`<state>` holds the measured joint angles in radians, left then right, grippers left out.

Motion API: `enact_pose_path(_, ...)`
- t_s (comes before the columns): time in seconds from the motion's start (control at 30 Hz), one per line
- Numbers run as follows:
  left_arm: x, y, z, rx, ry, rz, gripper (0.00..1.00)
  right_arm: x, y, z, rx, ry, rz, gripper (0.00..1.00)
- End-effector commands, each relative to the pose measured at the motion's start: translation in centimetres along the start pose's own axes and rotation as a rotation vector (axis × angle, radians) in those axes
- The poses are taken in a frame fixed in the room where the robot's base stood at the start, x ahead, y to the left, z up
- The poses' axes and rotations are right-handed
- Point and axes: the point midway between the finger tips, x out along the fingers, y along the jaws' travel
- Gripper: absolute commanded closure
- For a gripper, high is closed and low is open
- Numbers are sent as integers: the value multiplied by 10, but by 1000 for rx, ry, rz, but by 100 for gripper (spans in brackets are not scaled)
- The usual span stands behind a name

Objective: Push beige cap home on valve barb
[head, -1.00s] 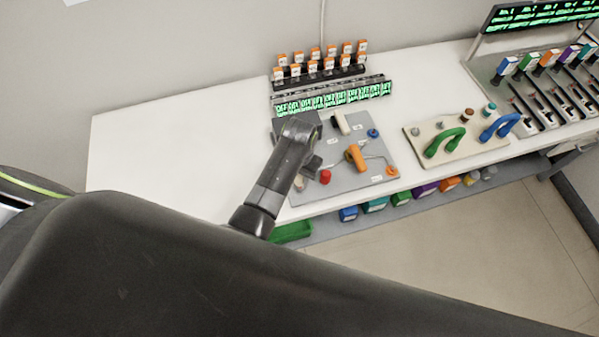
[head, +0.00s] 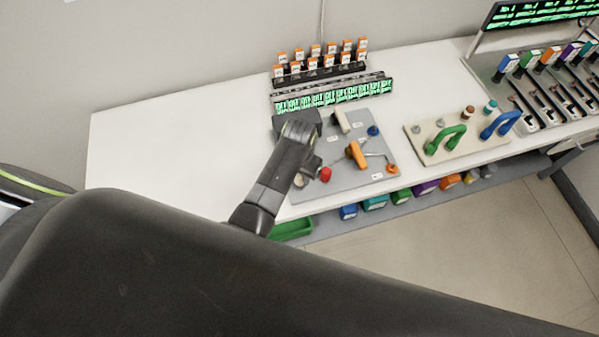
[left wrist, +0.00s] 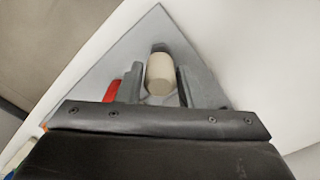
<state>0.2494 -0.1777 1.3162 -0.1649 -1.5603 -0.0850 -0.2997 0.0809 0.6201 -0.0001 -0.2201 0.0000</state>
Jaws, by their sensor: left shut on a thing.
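The beige cap (left wrist: 160,73) shows in the left wrist view, between the two fingers of my left gripper (left wrist: 160,88). My left gripper is shut on it. In the head view my left gripper (head: 309,168) is over the front left part of the grey valve panel (head: 338,182), and a beige bit shows beside it. A dark piece shows just beyond the cap in the wrist view. I cannot tell how far the cap sits on the barb. My right gripper is not in view.
A red knob (head: 325,174) stands close right of my left gripper. The panel also bears an orange handle (head: 356,154), a white handle (head: 342,121) and a blue knob (head: 373,130). A beige board (head: 440,153) with green and blue handles lies right. The table's left side is clear.

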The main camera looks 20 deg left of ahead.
Motion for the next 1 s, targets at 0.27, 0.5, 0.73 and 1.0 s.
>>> enact_pose_path(0.27, 8, 0, 0, 0, -1, 0, 89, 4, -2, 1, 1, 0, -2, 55)
enact_pose_path(0.5, 14, 0, 0, 0, -1, 0, 89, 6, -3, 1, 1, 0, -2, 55)
enact_pose_path(0.73, 20, 0, 0, 0, -1, 0, 89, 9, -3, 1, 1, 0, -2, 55)
enact_pose_path(1.0, 21, 0, 0, 0, -1, 0, 44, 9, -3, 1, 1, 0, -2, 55)
